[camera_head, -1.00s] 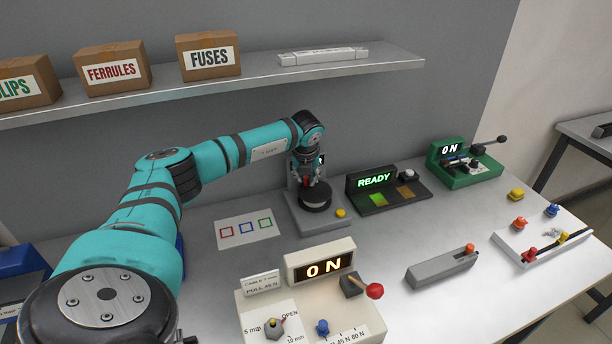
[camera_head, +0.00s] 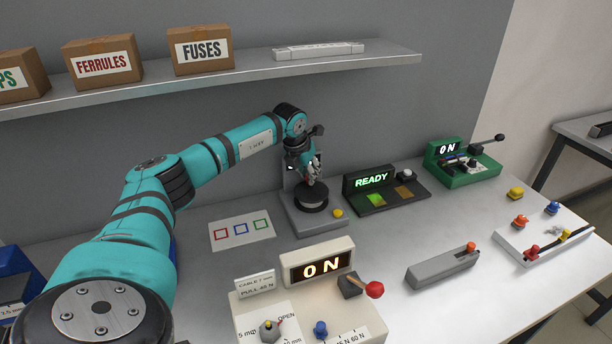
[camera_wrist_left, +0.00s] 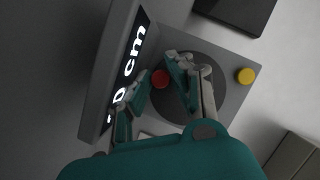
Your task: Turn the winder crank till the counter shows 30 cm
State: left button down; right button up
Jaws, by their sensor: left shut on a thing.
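The winder (camera_head: 318,223) is a grey base with a black round drum (camera_head: 311,202) on top and a yellow button (camera_head: 338,213) at its front right. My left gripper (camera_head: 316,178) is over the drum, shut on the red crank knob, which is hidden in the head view. In the left wrist view the red knob (camera_wrist_left: 160,78) shows between the fingertips (camera_wrist_left: 163,80). The counter (camera_wrist_left: 127,75) stands upright beside them and reads "0 cm" at its end. A finger partly covers its front, so I cannot read the whole number. My right gripper is out of view.
A dark box (camera_head: 385,198) reading READY stands right of the winder. A card with coloured squares (camera_head: 241,245) lies left. A cream tester (camera_head: 318,267) reading 0 N is in front. A shelf (camera_head: 220,82) with boxes runs above.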

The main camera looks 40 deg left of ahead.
aim_at(304, 188)
pick_arm(q)
jog(key=shift+w+r+m, duration=0.15)
jog(key=shift+m, duration=0.25)
jog(key=c, duration=1.2)
grip_release()
jog(key=v, duration=0.6)
jog(key=shift+r, duration=0.15)
jog(key=shift+v, duration=0.85)
jog(key=shift+d, duration=0.2)
